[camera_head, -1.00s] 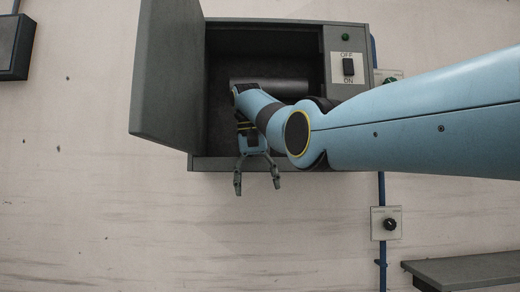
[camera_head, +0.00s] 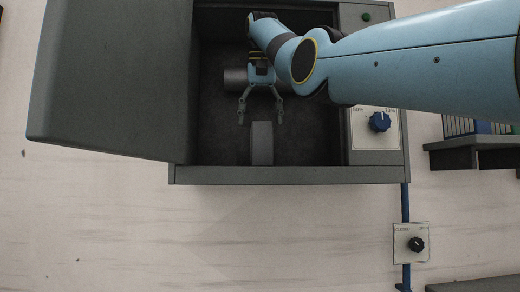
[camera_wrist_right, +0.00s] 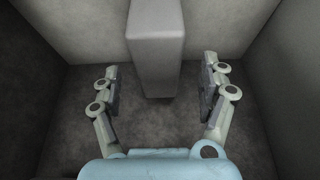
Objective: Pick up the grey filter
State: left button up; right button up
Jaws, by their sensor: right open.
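The grey filter looks to be the plain grey block (camera_head: 262,148) inside the open cabinet, near its front wall. In the right wrist view the block (camera_wrist_right: 155,45) is at the top centre, ahead of and between the finger lines. My right gripper (camera_head: 261,118) is open and empty, with its fingers pointing at the block from behind and one on each side of its line. In the right wrist view a gap shows between each finger and the block. My left gripper is not in view.
The cabinet's front rim (camera_head: 290,175) and side walls surround the gripper. Its lid or door (camera_head: 110,80) stands open at the left. A grey cylinder (camera_head: 235,79) lies behind the gripper, partly hidden. A shelf (camera_head: 475,145) stands farther right.

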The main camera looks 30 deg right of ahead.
aim_at(261, 145)
jog(key=shift+w+d+f, duration=0.15)
jog(key=shift+w+f, duration=0.05)
jog(key=shift+w+d+f+p, duration=0.1)
jog(key=shift+w+f+p, duration=0.05)
jog(key=shift+f+p, duration=0.2)
jog(key=p+x, duration=0.1)
jog(key=p, duration=0.1)
jog(key=shift+f+p, duration=0.3)
jog(key=shift+f, duration=0.05)
jog(key=p+x, duration=0.1)
jog(key=x, duration=0.3)
jog(key=shift+d, duration=0.1)
jog(key=shift+f, duration=0.15)
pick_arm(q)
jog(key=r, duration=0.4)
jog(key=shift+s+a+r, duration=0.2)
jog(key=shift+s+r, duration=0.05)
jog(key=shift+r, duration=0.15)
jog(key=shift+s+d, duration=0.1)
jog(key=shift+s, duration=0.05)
pick_arm(e)
jog(key=shift+f, duration=0.2)
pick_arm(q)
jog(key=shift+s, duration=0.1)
pick_arm(e)
jog(key=c, duration=1.4)
